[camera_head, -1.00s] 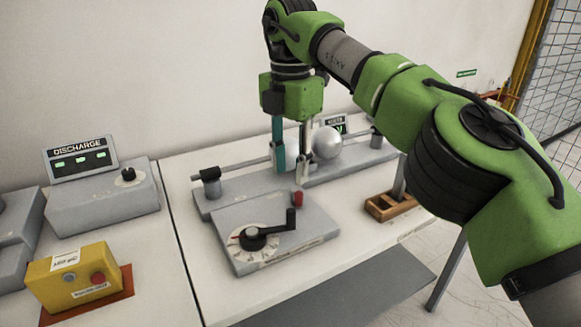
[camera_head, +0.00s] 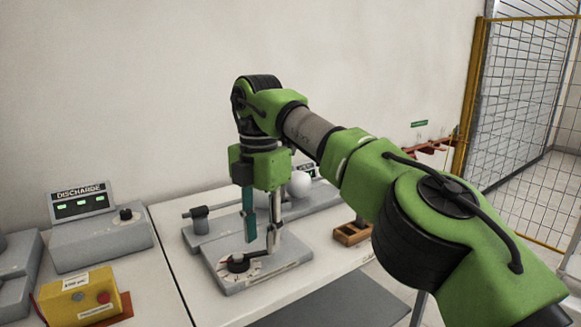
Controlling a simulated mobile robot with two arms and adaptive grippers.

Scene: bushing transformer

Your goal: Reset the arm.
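My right gripper (camera_head: 261,243) points down over the grey dial box (camera_head: 242,283) at the front of the table. One finger is teal and the other silver, with a gap between them. The black rotary knob (camera_head: 238,262) on the box is just left of and below the fingertips. The knob's lever handle is mostly hidden behind the fingers, and I cannot tell whether they touch it. My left gripper is not in view.
A white ball (camera_head: 299,184) on a grey rod stand is behind the gripper. A discharge panel (camera_head: 83,204) and a yellow button box (camera_head: 84,297) are at the left. A wooden holder (camera_head: 352,233) stands right of the dial box. A mesh fence (camera_head: 520,110) is at the far right.

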